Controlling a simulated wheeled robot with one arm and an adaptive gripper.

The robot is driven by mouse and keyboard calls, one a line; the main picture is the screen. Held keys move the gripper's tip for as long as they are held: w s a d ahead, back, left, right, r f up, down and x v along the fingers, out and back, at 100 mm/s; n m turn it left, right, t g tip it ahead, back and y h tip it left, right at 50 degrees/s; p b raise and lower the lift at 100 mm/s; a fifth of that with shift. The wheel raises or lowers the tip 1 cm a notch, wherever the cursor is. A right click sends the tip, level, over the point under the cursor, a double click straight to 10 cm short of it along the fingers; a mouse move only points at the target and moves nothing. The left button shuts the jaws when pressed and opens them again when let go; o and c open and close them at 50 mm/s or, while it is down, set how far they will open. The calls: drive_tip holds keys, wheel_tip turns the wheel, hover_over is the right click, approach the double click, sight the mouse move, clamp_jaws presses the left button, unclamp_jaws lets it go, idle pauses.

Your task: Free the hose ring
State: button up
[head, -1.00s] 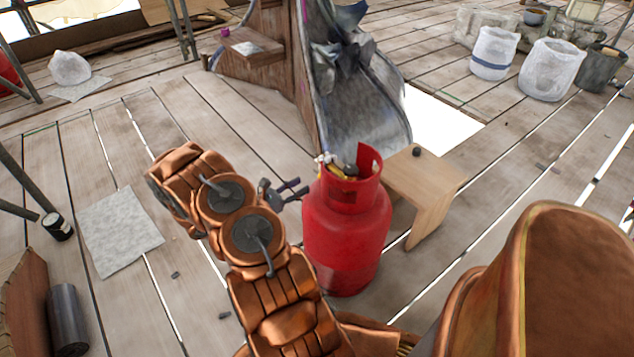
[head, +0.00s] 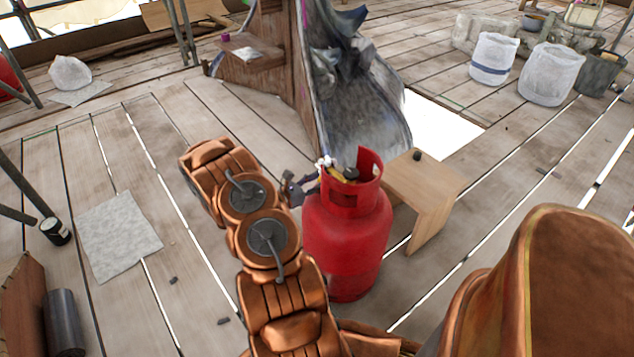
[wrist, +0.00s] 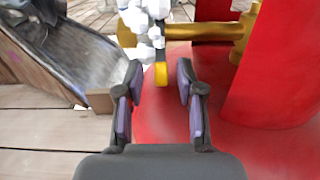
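A red gas cylinder (head: 346,240) stands upright on the planks, with a brass valve (wrist: 190,32) inside its red collar (head: 368,180). A white lumpy cluster (wrist: 146,18) hangs in front of the valve, and it also shows small in the head view (head: 325,162). A small yellow piece (wrist: 161,74) on a dark strip hangs below the cluster; I cannot tell whether this is the hose ring. My gripper (wrist: 158,66) is open, its fingers either side of the yellow piece in the picture, with no clear contact. In the head view my gripper (head: 306,186) is left of the collar.
A small wooden bench (head: 435,190) with a dark knob stands right of the cylinder. A grey draped spire piece (head: 360,105) rises behind. A bright gap (head: 435,130) opens in the floor behind the bench.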

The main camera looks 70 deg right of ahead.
clamp_jaws()
